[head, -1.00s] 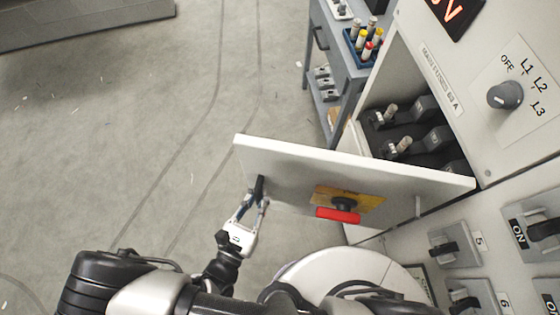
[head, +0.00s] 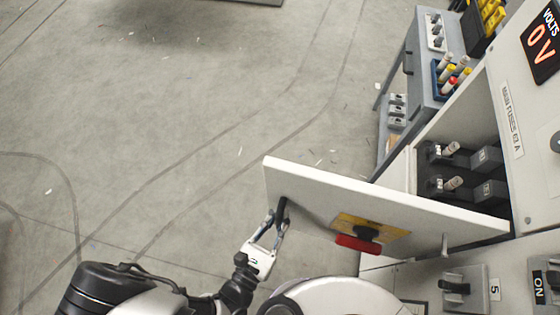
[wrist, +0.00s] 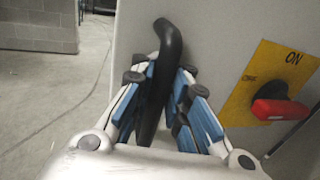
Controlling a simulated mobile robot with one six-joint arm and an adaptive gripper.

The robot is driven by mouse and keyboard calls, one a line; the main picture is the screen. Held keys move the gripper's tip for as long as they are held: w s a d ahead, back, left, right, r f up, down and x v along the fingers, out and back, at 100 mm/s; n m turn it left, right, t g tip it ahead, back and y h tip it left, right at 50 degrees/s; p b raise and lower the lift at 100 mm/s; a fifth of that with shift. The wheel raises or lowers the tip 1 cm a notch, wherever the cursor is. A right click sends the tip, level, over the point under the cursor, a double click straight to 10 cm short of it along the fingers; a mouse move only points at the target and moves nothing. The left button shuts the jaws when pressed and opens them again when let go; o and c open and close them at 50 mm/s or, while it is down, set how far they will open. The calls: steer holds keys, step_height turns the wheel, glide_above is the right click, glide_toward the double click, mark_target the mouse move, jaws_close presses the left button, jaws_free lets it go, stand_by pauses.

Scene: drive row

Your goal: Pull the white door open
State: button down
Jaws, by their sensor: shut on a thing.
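The white door (head: 318,191) stands swung out from the cabinet, with the fuse compartment behind it exposed. Its black handle (head: 281,210) is near the door's free edge. My gripper (head: 277,221) is shut on this handle. In the wrist view the blue-padded fingers (wrist: 165,95) stand on either side of the black handle (wrist: 167,48), and part of it is hidden between them. A red rotary switch (head: 358,243) on a yellow plate (head: 345,220) sits on the door face.
The cabinet (head: 518,120) is on the right, with fuses (head: 452,183) inside and breaker switches (head: 462,287) below. A grey cart (head: 420,70) with tools stands behind the door. The floor (head: 150,120) at left is open.

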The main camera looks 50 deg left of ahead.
steer(key=shift+a, duration=0.15)
steer(key=c, duration=1.8)
jaws_free()
steer(key=shift+s, duration=0.1)
steer(key=shift+o, duration=1.1)
steer(key=v, duration=1.2)
